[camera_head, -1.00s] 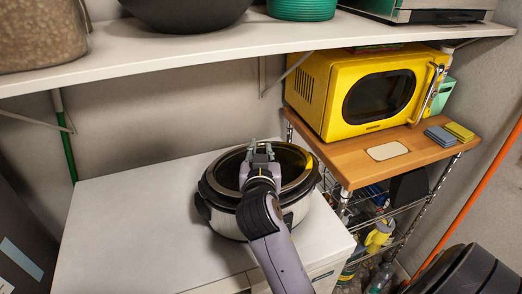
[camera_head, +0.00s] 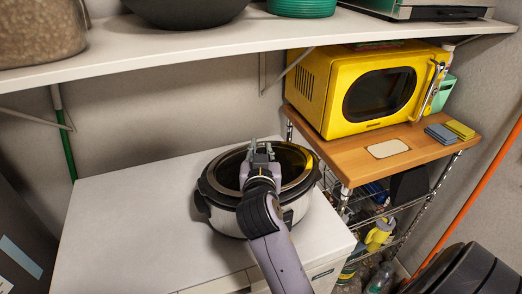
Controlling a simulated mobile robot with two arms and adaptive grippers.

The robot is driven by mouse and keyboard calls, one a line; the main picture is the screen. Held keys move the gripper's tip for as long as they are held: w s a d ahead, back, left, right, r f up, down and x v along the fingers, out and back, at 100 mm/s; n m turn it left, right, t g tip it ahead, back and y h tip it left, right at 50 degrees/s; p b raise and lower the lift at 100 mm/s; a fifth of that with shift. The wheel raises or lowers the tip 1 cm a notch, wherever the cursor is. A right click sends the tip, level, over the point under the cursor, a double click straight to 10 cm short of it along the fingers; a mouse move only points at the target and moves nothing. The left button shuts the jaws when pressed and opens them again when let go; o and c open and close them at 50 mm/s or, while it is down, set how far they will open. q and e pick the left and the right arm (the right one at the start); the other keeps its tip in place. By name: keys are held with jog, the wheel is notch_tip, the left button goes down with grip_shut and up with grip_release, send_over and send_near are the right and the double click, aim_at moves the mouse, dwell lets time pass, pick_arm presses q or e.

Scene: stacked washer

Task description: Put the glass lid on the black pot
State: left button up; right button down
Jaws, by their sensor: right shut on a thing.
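The black pot (camera_head: 222,217) stands on the white top of the washer, with a dark rim and a light metallic side. The glass lid (camera_head: 294,161) is over the pot's opening, dark and see-through with a metallic rim. It looks roughly level; I cannot tell whether it is fully seated. My right gripper (camera_head: 259,151) is over the middle of the lid, shut on it, most likely at its knob, which the fingers hide. My right arm covers part of the pot's front. My left gripper is not in view.
The white washer top (camera_head: 130,225) is clear left of the pot. A shelf (camera_head: 200,47) crosses above and behind. To the right, a yellow microwave (camera_head: 316,97) sits on a wooden board (camera_head: 345,160) over a wire rack. An orange pole (camera_head: 462,210) leans at far right.

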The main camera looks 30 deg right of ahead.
jog(key=c, duration=1.5)
grip_release()
jog(key=shift+r, duration=0.1)
jog(key=shift+c, duration=0.2)
jog(key=shift+o, duration=0.9)
notch_tip(320, 180, up, 10)
jog(key=shift+f, duration=0.1)
